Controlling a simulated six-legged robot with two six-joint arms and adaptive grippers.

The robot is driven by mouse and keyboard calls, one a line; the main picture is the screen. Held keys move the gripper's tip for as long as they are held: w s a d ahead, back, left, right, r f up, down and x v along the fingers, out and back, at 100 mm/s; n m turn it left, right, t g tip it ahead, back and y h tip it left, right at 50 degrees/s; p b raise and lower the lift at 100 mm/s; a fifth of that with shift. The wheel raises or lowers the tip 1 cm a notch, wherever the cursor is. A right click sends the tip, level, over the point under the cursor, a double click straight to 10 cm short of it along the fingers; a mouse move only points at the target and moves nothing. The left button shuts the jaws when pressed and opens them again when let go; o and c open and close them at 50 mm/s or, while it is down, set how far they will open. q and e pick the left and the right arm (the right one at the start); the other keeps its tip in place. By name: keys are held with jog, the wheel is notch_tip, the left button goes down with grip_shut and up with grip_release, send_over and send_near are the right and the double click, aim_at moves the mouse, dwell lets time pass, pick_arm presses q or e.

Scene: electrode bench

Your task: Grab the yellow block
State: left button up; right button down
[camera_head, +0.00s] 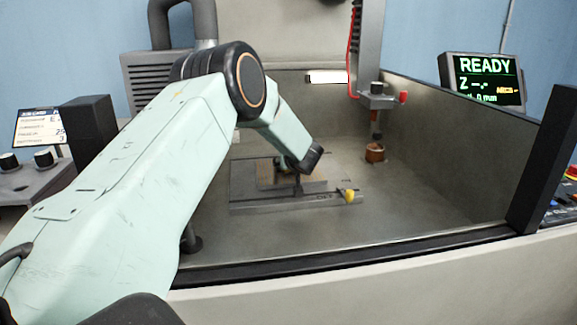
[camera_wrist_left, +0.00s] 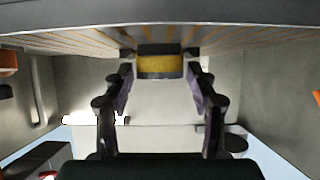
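The yellow block (camera_wrist_left: 160,65) shows in the left wrist view, with dark bands along its upper and lower edges. It lies against the striped grey piece (camera_wrist_left: 80,38). My left gripper (camera_wrist_left: 160,68) has one finger on each side of the block, with a narrow gap visible on both sides. It looks open and not closed on the block. In the head view the left gripper (camera_head: 298,182) is low over the grey fixture in the tank, and the block is hidden or too small to tell there. My right gripper is not in view.
The grey fixture (camera_head: 245,205) carries a small yellow knob-like part (camera_head: 348,196) at its right end. A copper-coloured electrode (camera_head: 375,152) hangs from the machine head (camera_head: 378,100) to the right. A dark front rail (camera_head: 330,262) and side walls enclose the tank. Its right floor is clear.

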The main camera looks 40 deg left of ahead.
pick_arm(q)
grip_shut()
jog(key=shift+r, duration=0.1)
dwell(0.4)
